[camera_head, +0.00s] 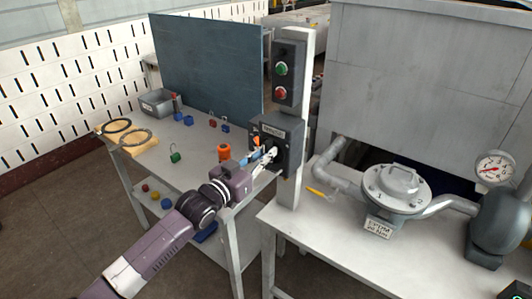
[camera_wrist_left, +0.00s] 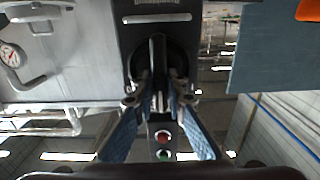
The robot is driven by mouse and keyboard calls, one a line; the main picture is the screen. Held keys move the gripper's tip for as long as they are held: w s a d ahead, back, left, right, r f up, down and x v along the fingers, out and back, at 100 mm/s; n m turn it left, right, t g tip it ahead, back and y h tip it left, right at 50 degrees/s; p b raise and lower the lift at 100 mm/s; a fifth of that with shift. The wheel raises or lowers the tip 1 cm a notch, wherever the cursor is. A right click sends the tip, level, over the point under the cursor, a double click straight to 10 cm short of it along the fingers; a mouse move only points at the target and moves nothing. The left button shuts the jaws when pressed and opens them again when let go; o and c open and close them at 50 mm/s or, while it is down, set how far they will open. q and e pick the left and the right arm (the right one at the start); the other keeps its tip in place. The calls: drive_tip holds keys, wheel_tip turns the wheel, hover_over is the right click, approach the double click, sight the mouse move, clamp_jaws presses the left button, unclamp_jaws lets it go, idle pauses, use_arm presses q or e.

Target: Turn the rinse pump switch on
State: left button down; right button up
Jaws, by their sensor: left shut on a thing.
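The switch box (camera_head: 291,132) is dark grey with a pale label and is fixed to a light upright post. The rinse pump switch, a dark rotary handle (camera_wrist_left: 157,58), shows in front of a round dark plate in the left wrist view. My left gripper (camera_head: 270,157) reaches the front of the box from the left. Its two fingers are shut on the handle, one on each side, and largely hide it in the head view. The lettering on the label is too small to read. My right gripper is not in view.
Above the box, a panel (camera_head: 287,80) carries a green and a red button. A grey pump (camera_head: 397,188) with pipes and a gauge (camera_head: 493,168) stands on the right bench. An orange cylinder (camera_head: 224,152) and small parts lie on the left table (camera_head: 190,150).

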use_arm(q)
drive_tip(key=shift+f, duration=0.1)
drive_tip(key=c, duration=1.9)
unclamp_jaws()
drive_tip(key=shift+c, duration=0.2)
drive_tip(key=v, duration=1.2)
drive_tip(key=shift+f, duration=0.1)
